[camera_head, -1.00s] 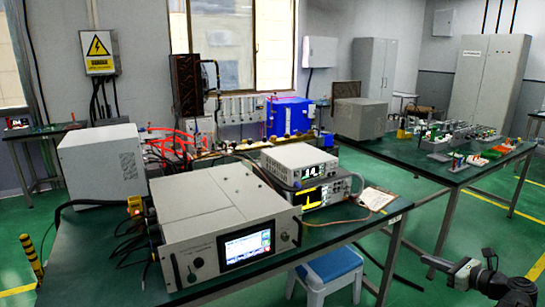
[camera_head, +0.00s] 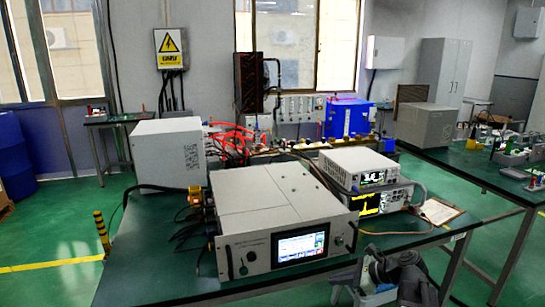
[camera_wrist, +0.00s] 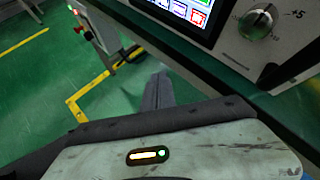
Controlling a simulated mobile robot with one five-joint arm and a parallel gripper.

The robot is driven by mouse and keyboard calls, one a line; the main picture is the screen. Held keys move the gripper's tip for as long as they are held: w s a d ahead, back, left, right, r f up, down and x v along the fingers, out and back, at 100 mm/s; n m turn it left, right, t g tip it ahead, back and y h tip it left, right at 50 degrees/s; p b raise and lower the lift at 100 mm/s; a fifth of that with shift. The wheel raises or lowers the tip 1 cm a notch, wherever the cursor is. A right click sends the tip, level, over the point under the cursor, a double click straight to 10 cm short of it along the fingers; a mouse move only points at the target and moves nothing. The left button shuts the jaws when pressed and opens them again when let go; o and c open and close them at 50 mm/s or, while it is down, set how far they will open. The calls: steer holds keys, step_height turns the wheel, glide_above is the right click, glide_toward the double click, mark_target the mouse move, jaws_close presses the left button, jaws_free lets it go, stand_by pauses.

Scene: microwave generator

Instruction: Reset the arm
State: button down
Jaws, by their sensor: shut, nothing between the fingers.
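My arm (camera_head: 405,280) shows at the bottom of the head view, right of centre, bent low in front of the near table's front edge. In the wrist view the grey fingers of my gripper (camera_wrist: 158,92) are together, with nothing between them. They point out over the green floor, below the front panel of the generator (camera_wrist: 240,40). The grey wrist housing (camera_wrist: 190,155) fills the bottom of that view.
The white generator (camera_head: 280,215) with a lit screen stands on the dark green near table (camera_head: 170,280). Stacked instruments (camera_head: 370,185) and a clipboard (camera_head: 437,211) are to its right. Open floor (camera_head: 50,230) lies at left.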

steer(key=s+a+f+n+g+h, duration=0.55)
steer(key=s+a+f+n, duration=0.3)
steer(key=a+n, duration=0.4)
steer(key=s+d+f+n+h, duration=0.2)
steer(key=d+n+h, duration=0.2)
steer(key=d+n, duration=0.45)
step_height(320, 180, up, 18)
steer(key=p, duration=1.7)
steer(key=shift+a+f, duration=0.25)
steer(key=shift+d, duration=0.1)
